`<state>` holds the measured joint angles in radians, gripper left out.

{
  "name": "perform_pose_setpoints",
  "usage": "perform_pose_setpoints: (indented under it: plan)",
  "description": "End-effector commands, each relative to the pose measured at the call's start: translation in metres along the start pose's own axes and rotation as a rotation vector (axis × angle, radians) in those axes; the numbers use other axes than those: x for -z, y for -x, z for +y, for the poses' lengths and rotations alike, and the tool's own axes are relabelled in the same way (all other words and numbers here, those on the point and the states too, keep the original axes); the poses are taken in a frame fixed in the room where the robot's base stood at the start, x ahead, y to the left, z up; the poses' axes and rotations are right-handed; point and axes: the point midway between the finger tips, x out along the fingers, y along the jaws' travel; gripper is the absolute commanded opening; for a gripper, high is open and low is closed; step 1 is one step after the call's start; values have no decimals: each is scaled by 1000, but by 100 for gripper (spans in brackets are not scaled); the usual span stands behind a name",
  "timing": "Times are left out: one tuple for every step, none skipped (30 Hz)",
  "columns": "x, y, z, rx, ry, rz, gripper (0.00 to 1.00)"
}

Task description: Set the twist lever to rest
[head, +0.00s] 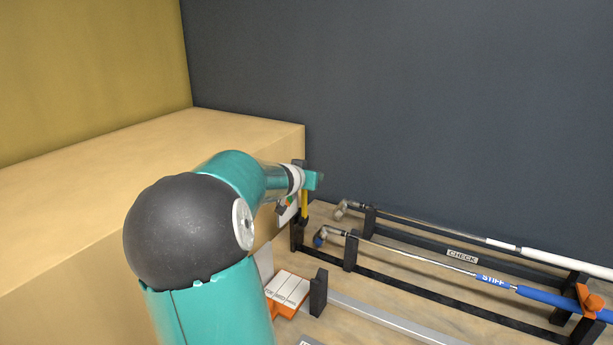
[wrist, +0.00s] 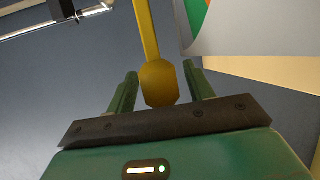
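The twist lever is a yellow bar with a wider, faceted end (wrist: 159,84) in the wrist view. In the head view a short yellow length of the lever (head: 304,206) shows just below my gripper (head: 315,180). In the wrist view my gripper (wrist: 160,88) is open, with one finger on each side of the lever's end. A gap shows on both sides, so the fingers do not appear to touch it. A pale plate (wrist: 235,38) with green and orange areas stands beside the lever; its full markings are cut off.
Two golf clubs lie on black racks to the right, one with a blue grip (head: 555,298) and one with a white grip (head: 565,257). An orange block with white labelled faces (head: 286,292) sits on the bench. A tan box (head: 90,195) stands at left, before a dark wall.

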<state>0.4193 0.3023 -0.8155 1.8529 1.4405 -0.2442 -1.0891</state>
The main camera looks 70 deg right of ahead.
Motion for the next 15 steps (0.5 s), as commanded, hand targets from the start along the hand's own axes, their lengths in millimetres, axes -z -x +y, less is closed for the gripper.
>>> perform_pose_setpoints:
  plan:
    - [0, 0, 0, 0, 0, 0, 52]
    - [0, 0, -1, 0, 0, 0, 52]
    - [0, 1, -1, 0, 0, 1, 52]
    - [0, 2, -1, 1, 0, 1, 52]
    - [1, 3, -2, 1, -1, 1, 52]
    - [1, 5, -2, 1, -1, 2, 52]
    - [1, 8, -2, 2, -1, 2, 52]
    - [1, 10, -3, 3, -2, 1, 52]
    - [1, 15, -4, 4, -3, 1, 52]
    - [1, 19, -4, 4, -3, 1, 52]
    - [1, 23, -3, 4, -3, 2, 52]
    - [0, 29, -4, 6, -3, 0, 52]
    - [0, 34, -3, 5, -3, 0, 52]
    - [1, 38, -3, 5, -4, 1, 52]
    - [1, 45, -3, 5, -5, 1, 52]
